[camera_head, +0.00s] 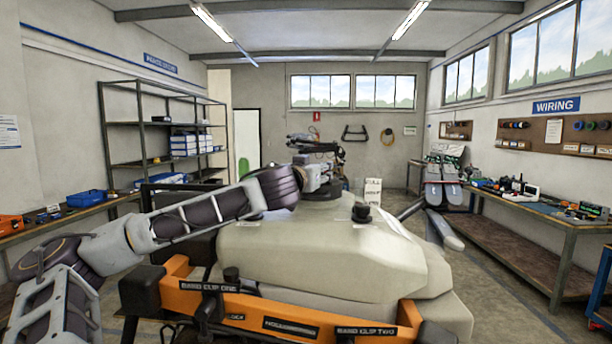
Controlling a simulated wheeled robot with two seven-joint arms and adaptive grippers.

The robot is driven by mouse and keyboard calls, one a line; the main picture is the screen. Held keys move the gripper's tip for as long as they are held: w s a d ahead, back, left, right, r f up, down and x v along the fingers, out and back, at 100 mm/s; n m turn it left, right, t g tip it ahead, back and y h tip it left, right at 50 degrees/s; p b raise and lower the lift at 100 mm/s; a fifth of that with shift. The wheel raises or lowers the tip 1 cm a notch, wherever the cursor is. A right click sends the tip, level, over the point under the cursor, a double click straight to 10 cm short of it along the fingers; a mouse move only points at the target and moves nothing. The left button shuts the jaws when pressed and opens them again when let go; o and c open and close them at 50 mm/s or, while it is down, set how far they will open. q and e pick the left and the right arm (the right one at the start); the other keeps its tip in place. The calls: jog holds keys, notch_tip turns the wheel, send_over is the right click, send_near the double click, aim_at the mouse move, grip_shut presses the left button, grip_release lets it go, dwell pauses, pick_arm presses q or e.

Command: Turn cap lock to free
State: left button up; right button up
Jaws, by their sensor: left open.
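The spray drone's large beige tank (310,255) fills the middle of the head view. A dark round cap (322,194) sits on its top at the back, partly hidden by my left wrist. My left gripper (335,174) is open at the cap, just above or beside it; I cannot tell whether it touches. The lock on the cap is too small to make out. A smaller black knob (361,213) stands on the tank nearer to me. My right gripper is not in view.
An orange frame (290,312) with labels for band clips crosses the tank's front. Grey folded drone parts (443,190) stand to the right. Workbenches line both side walls, with a shelf rack (160,125) at left.

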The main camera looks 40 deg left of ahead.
pick_arm(q)
jog(key=shift+s+d+r, duration=0.1)
jog(key=shift+s, duration=0.05)
jog(key=shift+s+d, duration=0.3)
jog(key=shift+s, duration=0.25)
jog(key=shift+s+d, duration=0.1)
jog(key=shift+s, duration=0.5)
jog(key=shift+v, duration=4.35)
jog(key=shift+s+d, duration=0.1)
jog(key=shift+s, duration=0.05)
